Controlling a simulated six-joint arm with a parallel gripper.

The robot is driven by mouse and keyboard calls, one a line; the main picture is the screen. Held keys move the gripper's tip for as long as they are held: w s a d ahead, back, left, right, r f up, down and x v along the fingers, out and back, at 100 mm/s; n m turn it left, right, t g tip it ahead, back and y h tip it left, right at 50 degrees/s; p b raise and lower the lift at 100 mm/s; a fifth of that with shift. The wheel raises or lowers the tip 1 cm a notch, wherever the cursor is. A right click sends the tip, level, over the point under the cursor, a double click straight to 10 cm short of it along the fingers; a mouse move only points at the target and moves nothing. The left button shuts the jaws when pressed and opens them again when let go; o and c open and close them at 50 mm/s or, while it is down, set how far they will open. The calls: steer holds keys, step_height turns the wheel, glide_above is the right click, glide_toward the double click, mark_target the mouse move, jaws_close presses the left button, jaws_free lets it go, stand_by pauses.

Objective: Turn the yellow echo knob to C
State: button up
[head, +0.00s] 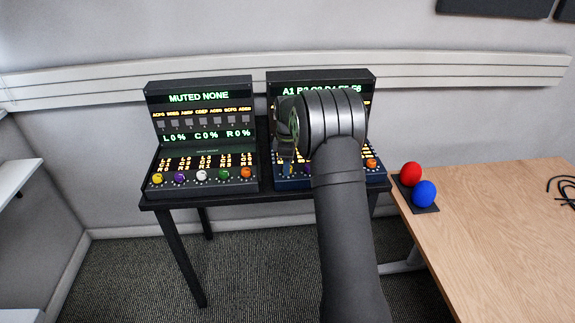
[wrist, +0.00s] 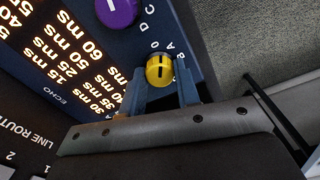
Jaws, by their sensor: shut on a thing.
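The yellow echo knob (wrist: 160,76) sits on the dark blue panel of the right-hand console (head: 320,77), with a dark pointer line on its face. Small letters stand beside it, but the knob and fingers hide part of its dial, so I cannot tell which letter the pointer is at. My gripper (wrist: 161,82) has its two blue-grey fingers shut on the yellow knob from both sides. In the head view my gripper (head: 288,158) is over the left end of the console's knob row, and my arm hides much of the front panel.
A purple knob (wrist: 116,11) is close by on the same panel; an orange knob (head: 371,163) is at its right end. A similar console (head: 200,85) stands to the left.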

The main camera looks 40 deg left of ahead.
steer(key=m, duration=0.4)
steer(key=shift+m, duration=0.3)
steer(key=m, duration=0.4)
steer(key=shift+m, duration=0.3)
steer(key=m, duration=0.4)
steer(key=shift+m, duration=2.5)
steer(key=o, duration=1)
steer(key=shift+c, duration=0.2)
steer(key=shift+r, duration=0.1)
